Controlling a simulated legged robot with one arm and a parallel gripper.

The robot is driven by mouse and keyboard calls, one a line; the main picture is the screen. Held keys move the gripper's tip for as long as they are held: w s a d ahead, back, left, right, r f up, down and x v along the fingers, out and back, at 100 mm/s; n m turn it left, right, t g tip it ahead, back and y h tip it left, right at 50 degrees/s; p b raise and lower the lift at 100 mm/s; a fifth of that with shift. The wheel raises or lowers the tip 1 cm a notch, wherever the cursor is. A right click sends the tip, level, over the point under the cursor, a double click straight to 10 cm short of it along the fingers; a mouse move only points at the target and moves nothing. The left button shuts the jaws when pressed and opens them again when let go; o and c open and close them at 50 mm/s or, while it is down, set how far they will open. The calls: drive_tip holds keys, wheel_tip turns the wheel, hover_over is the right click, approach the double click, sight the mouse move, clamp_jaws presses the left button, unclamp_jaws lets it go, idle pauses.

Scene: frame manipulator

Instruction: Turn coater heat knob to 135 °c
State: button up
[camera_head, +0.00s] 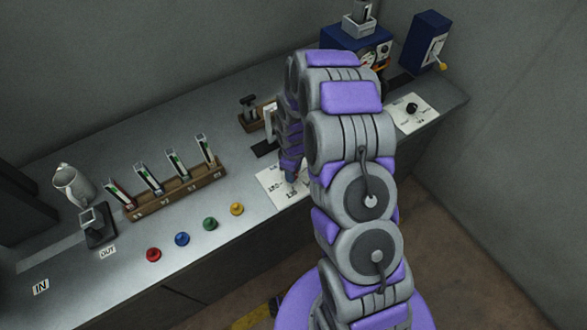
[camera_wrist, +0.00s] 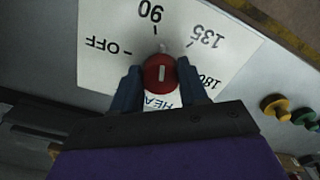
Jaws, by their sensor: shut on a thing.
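The heat knob (camera_wrist: 160,73) is round and red with a white line on its top. It sits on a white dial card (camera_wrist: 105,62) marked OFF, 90, 135 and 180, with part of the word HEAT showing. The knob's pale pointer stands near the 90 mark, slightly to its 135 side. My gripper (camera_wrist: 160,83) has its dark fingers on both sides of the knob, shut on it. In the head view my gripper (camera_head: 290,174) reaches down onto the dial card (camera_head: 272,194), and the knob is mostly hidden there.
Red (camera_head: 153,255), blue (camera_head: 182,239), green (camera_head: 210,223) and yellow (camera_head: 237,209) buttons line the bench's front edge. A wooden rack (camera_head: 180,195) of slides stands left of the dial. Another dial card with a black knob (camera_head: 411,108) is at the right.

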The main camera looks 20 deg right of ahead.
drive_tip(key=m, duration=0.4)
drive_tip(key=shift+w+r+m+p, duration=0.1)
drive_tip(key=shift+r+m+p, duration=0.05)
drive_tip(key=shift+m+p, duration=0.25)
drive_tip(key=m, duration=0.4)
drive_tip(key=shift+a+m, duration=0.15)
drive_tip(key=shift+m, duration=0.15)
drive_tip(key=shift+w, duration=0.1)
drive_tip(key=o, duration=0.9)
drive_tip(key=shift+o, duration=0.8)
wheel_tip(320, 180, up, 17)
drive_tip(key=p, duration=0.1)
drive_tip(key=shift+p, duration=0.3)
drive_tip(key=shift+a, duration=0.1)
